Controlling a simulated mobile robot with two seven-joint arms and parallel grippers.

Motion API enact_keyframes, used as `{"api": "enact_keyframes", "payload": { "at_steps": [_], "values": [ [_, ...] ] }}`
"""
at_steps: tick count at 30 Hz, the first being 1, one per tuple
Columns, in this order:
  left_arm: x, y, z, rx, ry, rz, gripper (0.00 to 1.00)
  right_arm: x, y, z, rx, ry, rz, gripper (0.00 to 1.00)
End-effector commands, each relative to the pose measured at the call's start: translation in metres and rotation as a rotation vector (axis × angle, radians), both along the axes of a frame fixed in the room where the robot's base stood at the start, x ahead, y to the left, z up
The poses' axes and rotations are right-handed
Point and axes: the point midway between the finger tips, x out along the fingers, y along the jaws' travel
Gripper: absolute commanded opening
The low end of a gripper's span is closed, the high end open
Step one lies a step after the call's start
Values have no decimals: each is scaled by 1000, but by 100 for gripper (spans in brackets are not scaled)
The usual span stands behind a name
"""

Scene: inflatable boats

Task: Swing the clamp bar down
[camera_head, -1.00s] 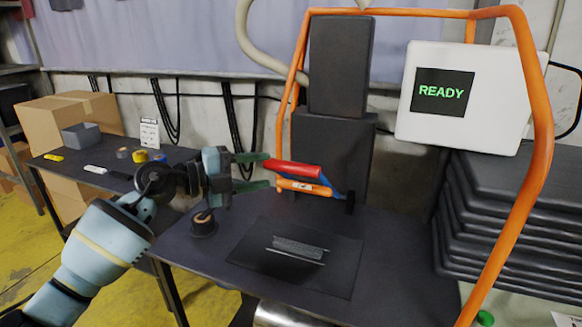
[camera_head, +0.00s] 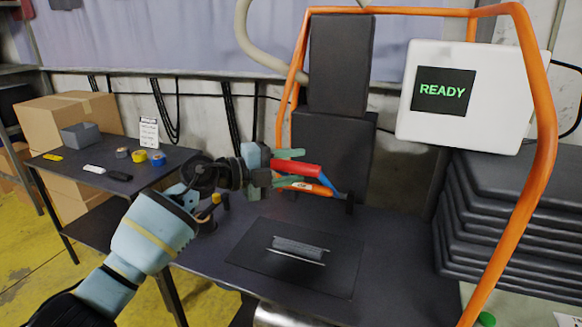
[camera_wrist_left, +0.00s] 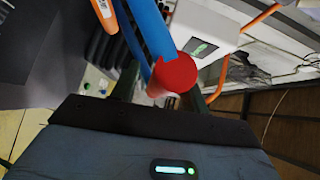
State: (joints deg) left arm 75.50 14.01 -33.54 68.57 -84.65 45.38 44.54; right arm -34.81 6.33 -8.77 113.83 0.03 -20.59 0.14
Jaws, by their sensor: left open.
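The clamp bar has a red grip (camera_head: 309,171) on a blue bar (camera_head: 326,184) and stands raised, roughly level, at the back of the dark bench. In the left wrist view the red grip end (camera_wrist_left: 175,76) and the blue bar (camera_wrist_left: 150,28) are close in front of the fingers. My left gripper (camera_head: 296,167) is open, one green finger above the red grip and one below it. The grip lies between the fingers; I cannot tell if they touch it. An orange piece (camera_head: 310,188) sits just under the bar. My right gripper is out of view.
A dark plate (camera_head: 335,274) with a grey ribbed strip (camera_head: 300,249) lies on the bench before the clamp. An orange tube frame (camera_head: 541,130) rises on the right. A white box (camera_head: 482,95) shows READY. Dark pads (camera_head: 510,220) are stacked at right.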

Motion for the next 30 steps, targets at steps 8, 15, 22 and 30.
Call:
{"api": "enact_keyframes", "payload": {
  "at_steps": [8, 15, 22, 30],
  "values": [
    [0, 0, 0, 0, 0, 0, 27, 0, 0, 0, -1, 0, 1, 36],
    [0, 0, 0, 0, 0, 0, 0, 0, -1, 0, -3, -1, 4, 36],
    [-1, 1, -1, -1, -2, 0, 0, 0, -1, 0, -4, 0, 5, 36],
    [-14, 5, -22, -21, -51, -1, 0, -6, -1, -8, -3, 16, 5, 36]
  ]
}}
